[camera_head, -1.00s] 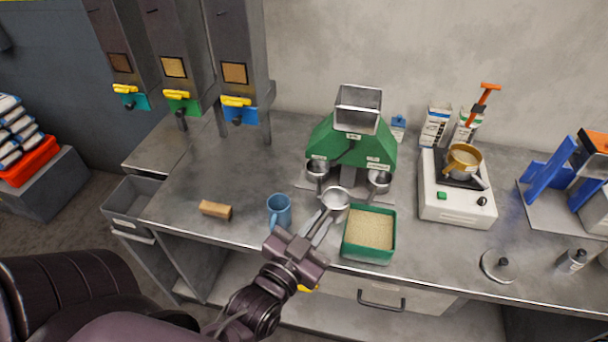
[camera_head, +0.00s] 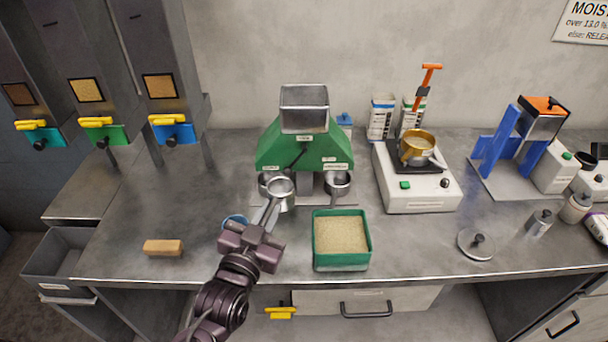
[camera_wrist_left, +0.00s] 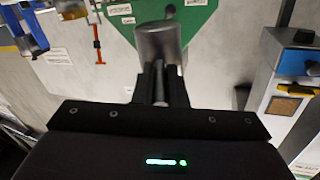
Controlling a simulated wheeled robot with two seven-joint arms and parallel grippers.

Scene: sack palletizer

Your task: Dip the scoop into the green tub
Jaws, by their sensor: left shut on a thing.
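The green tub (camera_head: 342,262) stands near the bench's front edge, filled almost to the rim with tan grain. My left gripper (camera_head: 262,226) is shut on the handle of the metal scoop (camera_head: 280,187). The scoop's round bowl is held up in front of the green machine, left of the tub and apart from it. In the left wrist view the scoop (camera_wrist_left: 158,42) points away from the gripper (camera_wrist_left: 160,85), its handle between the fingers. My right gripper is not in view.
The green machine (camera_head: 305,150) with metal cups stands behind. A blue mug (camera_head: 234,221) is partly hidden by my left gripper. A wooden block (camera_head: 163,247) lies at left. A white scale (camera_head: 417,187) bearing a brass pot stands right of the tub.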

